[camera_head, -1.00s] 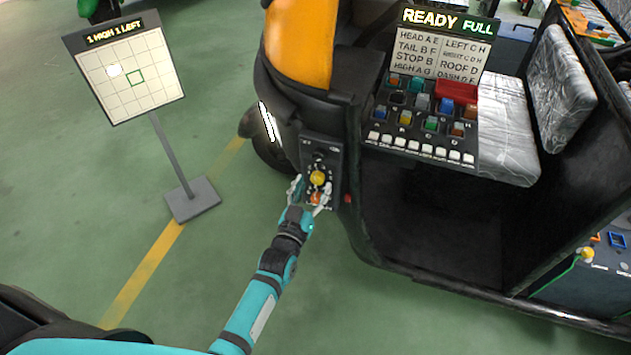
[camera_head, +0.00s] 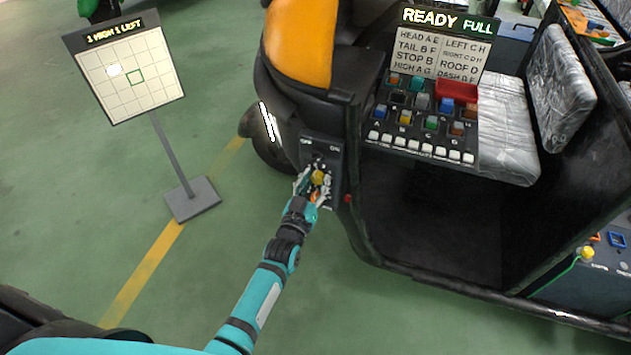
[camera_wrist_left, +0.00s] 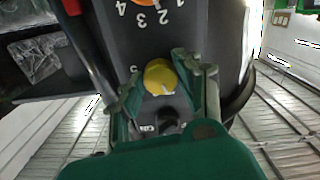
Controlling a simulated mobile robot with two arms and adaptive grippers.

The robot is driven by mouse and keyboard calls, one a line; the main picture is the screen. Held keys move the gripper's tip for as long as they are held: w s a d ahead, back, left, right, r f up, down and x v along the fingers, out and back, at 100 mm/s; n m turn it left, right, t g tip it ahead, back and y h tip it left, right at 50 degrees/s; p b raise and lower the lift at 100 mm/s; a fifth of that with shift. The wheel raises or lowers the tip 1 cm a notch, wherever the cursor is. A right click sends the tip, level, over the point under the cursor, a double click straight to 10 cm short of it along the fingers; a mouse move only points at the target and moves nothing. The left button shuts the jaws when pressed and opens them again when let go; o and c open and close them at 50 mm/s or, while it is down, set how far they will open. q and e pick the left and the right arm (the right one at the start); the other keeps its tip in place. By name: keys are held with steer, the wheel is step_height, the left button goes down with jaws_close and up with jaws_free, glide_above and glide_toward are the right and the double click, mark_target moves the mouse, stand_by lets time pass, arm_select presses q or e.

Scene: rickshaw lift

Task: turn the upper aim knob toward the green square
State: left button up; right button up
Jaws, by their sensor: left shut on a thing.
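The yellow upper knob (camera_head: 318,176) sits on a dark panel on the vehicle's front, above an orange knob (camera_head: 315,197). My left gripper (camera_head: 313,183) is shut on the yellow knob. In the left wrist view the yellow knob (camera_wrist_left: 158,77) lies between the green fingers, its white mark showing. The orange knob (camera_wrist_left: 146,10) is at the top edge there, beside printed numbers. The board (camera_head: 150,105) reads "1 HIGH 1 LEFT". A white light spot (camera_head: 114,70) lies up and left of that square. My right gripper is out of view.
A black switch (camera_wrist_left: 168,118) is by the yellow knob on the panel. A dashboard box with coloured buttons (camera_head: 420,120) and a "READY FULL" display (camera_head: 446,21) stands by the silvery seat (camera_head: 505,140). Green floor is free between the board's stand and the vehicle.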

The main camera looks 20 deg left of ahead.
arm_select(q)
steer(key=n, duration=0.3)
steer(key=shift+n, duration=2.3)
steer(key=shift+f, duration=0.1)
steer(key=o, duration=1.1)
steer(key=shift+o, duration=0.2)
steer(key=s, duration=1.2)
steer(key=shift+a, duration=0.2)
